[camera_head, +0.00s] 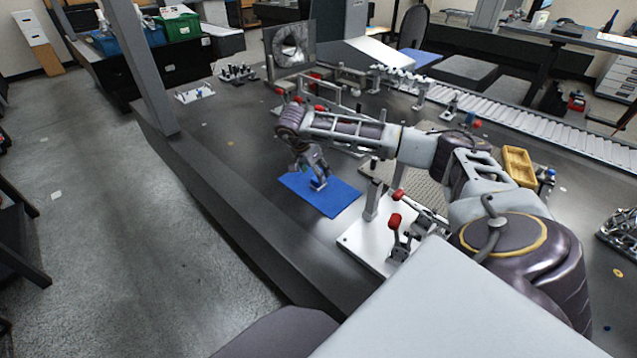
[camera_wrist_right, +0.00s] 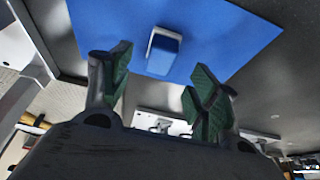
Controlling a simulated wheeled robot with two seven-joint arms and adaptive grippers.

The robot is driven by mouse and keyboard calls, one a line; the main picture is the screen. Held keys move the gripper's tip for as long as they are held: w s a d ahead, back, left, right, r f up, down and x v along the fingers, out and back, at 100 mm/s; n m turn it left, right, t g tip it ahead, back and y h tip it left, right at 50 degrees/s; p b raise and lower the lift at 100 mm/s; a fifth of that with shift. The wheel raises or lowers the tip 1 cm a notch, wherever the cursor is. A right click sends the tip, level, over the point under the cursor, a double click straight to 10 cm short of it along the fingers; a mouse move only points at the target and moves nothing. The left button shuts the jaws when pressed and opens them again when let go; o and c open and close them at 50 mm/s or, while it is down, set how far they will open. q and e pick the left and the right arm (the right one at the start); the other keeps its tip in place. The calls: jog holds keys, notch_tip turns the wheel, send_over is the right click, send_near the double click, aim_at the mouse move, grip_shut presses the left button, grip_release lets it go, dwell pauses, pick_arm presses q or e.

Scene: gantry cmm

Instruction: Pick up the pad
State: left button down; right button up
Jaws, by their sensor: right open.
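A flat blue mat (camera_head: 338,201) lies on the dark table, left of the clamps. On it sits a small block, the likely pad (camera_head: 318,185), blue with a whitish side. In the right wrist view, the block (camera_wrist_right: 164,52) shows on the mat (camera_wrist_right: 215,30), just beyond and between the spread fingers. My right gripper (camera_head: 313,174) points down over the mat, close to the block. In its own wrist view, the right gripper (camera_wrist_right: 158,78) is open, with green finger pads and nothing between them. I cannot tell the exact gap to the block. My left gripper is not in view.
A white plate with red-handled clamps (camera_head: 355,242) stands right of the mat. More fixtures with red knobs stand behind the arm. A yellow tray (camera_head: 519,167) lies at the right, before a roller conveyor (camera_head: 530,125). The table left of the mat is mostly clear up to its edge.

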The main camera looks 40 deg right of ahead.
jog(key=shift+d+f, duration=0.1)
jog(key=shift+f, duration=0.35)
jog(key=shift+b+x, duration=0.45)
jog(key=shift+x, duration=1.6)
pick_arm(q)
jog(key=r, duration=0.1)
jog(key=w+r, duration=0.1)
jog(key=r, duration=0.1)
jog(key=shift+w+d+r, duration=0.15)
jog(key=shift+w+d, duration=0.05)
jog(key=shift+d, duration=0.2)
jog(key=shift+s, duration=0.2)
pick_arm(e)
jog(key=c, duration=1.1)
jog(key=shift+r, duration=0.1)
